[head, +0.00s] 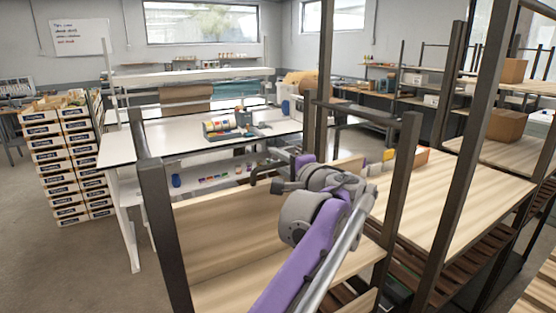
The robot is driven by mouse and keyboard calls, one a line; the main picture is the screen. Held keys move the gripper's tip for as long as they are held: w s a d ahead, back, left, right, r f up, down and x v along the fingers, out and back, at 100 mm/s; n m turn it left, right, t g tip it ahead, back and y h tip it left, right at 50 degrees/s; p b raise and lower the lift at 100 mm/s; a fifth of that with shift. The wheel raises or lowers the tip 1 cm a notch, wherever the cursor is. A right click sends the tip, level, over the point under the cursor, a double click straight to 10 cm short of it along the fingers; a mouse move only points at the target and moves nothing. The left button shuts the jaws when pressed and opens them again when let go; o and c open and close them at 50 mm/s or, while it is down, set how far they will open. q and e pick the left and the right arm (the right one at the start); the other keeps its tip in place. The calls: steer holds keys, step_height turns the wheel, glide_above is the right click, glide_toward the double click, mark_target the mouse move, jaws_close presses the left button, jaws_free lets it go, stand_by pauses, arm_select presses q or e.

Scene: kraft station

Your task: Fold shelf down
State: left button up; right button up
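The near rack has dark metal posts and wooden boards. A wide wooden shelf panel (222,232) in it looks raised or steeply tilted, with a paler board (240,286) below it. My arm hides part of the panel's right side. My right gripper is not in view.
Dark posts (165,240) stand close around my arm. Small boxes (408,161) sit on a wooden shelf (450,200) to the right. A white workbench (170,140) stands behind, with stacked crates (65,160) at left. The floor at lower left is clear.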

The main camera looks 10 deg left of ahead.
arm_select(q)
jaws_close()
stand_by(1.2)
